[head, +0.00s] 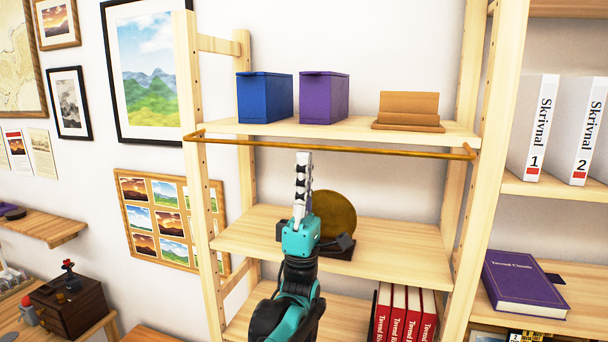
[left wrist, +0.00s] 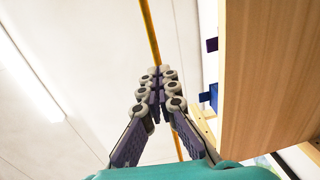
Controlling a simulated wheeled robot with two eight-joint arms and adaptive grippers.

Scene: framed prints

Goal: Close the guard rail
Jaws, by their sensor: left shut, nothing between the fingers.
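The guard rail (head: 345,150) is a thin brass bar with short bent ends at the left and right posts of the middle shelf unit. It runs across the front of the upper shelf (head: 360,132), at about the board's height, standing out from its edge. My left gripper (head: 303,156) points up with its fingers together and empty, its tips close to the bar near mid-span. The bar also shows in the left wrist view (left wrist: 149,30), running behind the fingers (left wrist: 158,72). I cannot tell whether they touch. My right gripper is not in view.
A blue box (head: 265,98), a purple box (head: 323,98) and a wooden stand (head: 408,110) sit on the upper shelf. A round brass disc (head: 335,215) stands on the shelf below, partly behind my gripper. Red books (head: 405,315) are lower down. Free air lies before the unit.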

